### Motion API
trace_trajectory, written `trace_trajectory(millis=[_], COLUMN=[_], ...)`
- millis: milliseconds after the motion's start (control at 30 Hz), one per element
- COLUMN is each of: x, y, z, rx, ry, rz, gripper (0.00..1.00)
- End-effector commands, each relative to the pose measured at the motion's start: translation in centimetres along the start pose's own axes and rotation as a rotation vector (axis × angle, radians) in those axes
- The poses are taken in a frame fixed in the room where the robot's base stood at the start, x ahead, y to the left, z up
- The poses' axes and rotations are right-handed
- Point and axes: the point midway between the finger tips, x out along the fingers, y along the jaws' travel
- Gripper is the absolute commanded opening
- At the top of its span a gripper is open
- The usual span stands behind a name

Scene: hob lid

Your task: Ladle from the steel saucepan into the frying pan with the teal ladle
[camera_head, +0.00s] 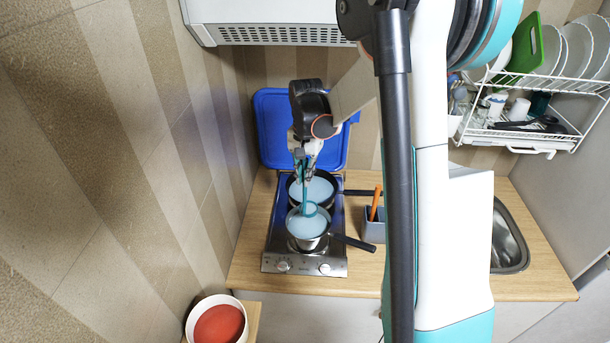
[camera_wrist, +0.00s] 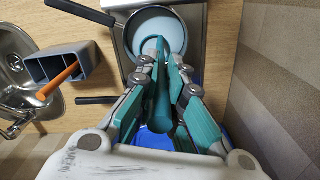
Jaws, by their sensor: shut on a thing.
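The steel saucepan (camera_head: 306,240) stands on the front of the hob with pale blue liquid in it. It also shows at the top of the wrist view (camera_wrist: 126,35). The dark frying pan (camera_head: 333,188) stands behind it and also has a pale blue surface inside. My gripper (camera_head: 305,172) is above the frying pan, shut on the teal ladle (camera_head: 306,195). The ladle points down and forward, with its bowl at the saucepan's liquid. I cannot tell how deep the bowl sits. In the wrist view the fingers hide most of the frying pan.
A raised blue lid (camera_head: 272,125) stands behind the hob (camera_head: 280,255). A grey caddy (camera_head: 373,231) with an orange-handled utensil is right of it. A range hood (camera_head: 270,25) hangs above. The sink (camera_head: 510,240) and dish rack (camera_head: 540,135) are farther right. Both pan handles point right.

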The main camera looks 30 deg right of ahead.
Motion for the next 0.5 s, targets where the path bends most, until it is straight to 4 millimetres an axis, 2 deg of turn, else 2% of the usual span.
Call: trace_trajectory(millis=[500], x=[0.06], y=[-0.08], z=[-0.31], rx=[0.000], ry=[0.000], rz=[0.000], gripper=[0.00])
